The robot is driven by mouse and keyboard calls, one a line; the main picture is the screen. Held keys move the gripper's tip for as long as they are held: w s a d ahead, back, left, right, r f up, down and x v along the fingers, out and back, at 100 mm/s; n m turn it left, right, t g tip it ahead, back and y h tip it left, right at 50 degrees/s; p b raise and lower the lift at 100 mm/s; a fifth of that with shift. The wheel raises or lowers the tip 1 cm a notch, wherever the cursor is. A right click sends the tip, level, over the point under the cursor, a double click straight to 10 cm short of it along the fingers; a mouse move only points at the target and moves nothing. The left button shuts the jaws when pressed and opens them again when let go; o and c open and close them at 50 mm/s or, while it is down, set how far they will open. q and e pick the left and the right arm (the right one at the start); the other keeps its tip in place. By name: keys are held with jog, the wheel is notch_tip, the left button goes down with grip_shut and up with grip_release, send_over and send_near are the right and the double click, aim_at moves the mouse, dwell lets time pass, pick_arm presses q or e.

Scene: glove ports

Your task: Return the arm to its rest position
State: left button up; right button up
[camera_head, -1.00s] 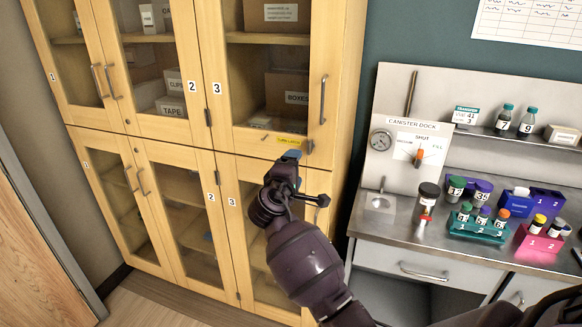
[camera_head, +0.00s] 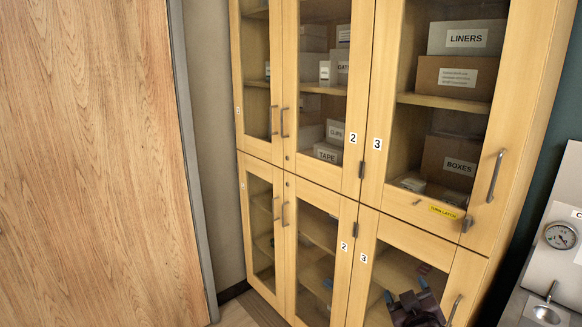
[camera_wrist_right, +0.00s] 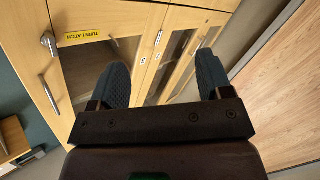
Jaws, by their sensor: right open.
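My right gripper (camera_head: 405,289) shows at the bottom edge of the head view, in front of the lower door of cabinet section 3. Its two blue-tipped fingers are apart with nothing between them. In the right wrist view the open gripper (camera_wrist_right: 163,72) shows two dark ribbed finger pads spread wide, with the cabinet doors beyond and nothing held. Most of my right arm is out of the head view. My left gripper is not in view.
A tall wooden cabinet (camera_head: 367,190) with glass doors fills the middle and right; its doors look shut. A yellow latch label (camera_head: 443,211) is on section 3. A wooden door (camera_head: 90,160) stands at the left. The metal bench with a gauge (camera_head: 560,236) is at the right edge.

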jog(key=s+d+f+m+g, duration=0.1)
jog(key=s+f+m+g, duration=0.1)
jog(key=s+f, duration=0.8)
jog(key=s+d+f+m+g+y, duration=0.1)
jog(key=s+f+g, duration=0.2)
jog(key=s+f, duration=0.7)
jog(key=s, duration=0.7)
jog(key=shift+s+f+m+b, duration=0.3)
jog(key=shift+f+m+b, duration=0.05)
jog(key=shift+f+m, duration=0.05)
jog(key=shift+c, duration=0.3)
